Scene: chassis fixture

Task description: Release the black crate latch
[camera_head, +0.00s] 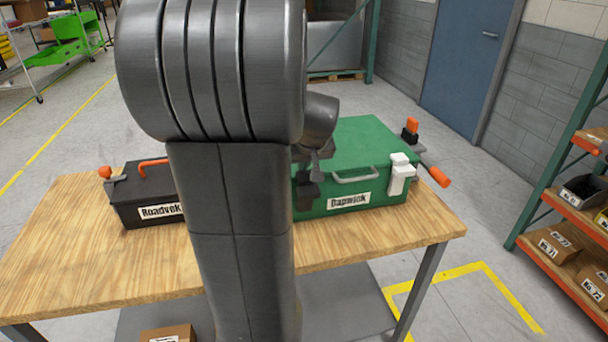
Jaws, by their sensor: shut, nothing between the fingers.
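A green crate (356,135) labelled Dapwick stands on the right of the wooden table, its lid down. A black latch (306,195) sits on its front left, partly hidden by my arm. My gripper (316,168) is just above and beside this latch, small and partly hidden; it is shut and empty. I cannot tell if it touches the latch. A white latch (400,175) is on the crate's front right. A black crate (140,194) labelled Roadvek stands on the left; my arm hides its right part, and no latch shows on it.
Clamps with orange handles stand left of the black crate (105,173) and right of the green one (436,175). Another orange-handled clamp (411,130) is behind. The table's front (130,275) is bare. A shelf rack (560,210) stands at right.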

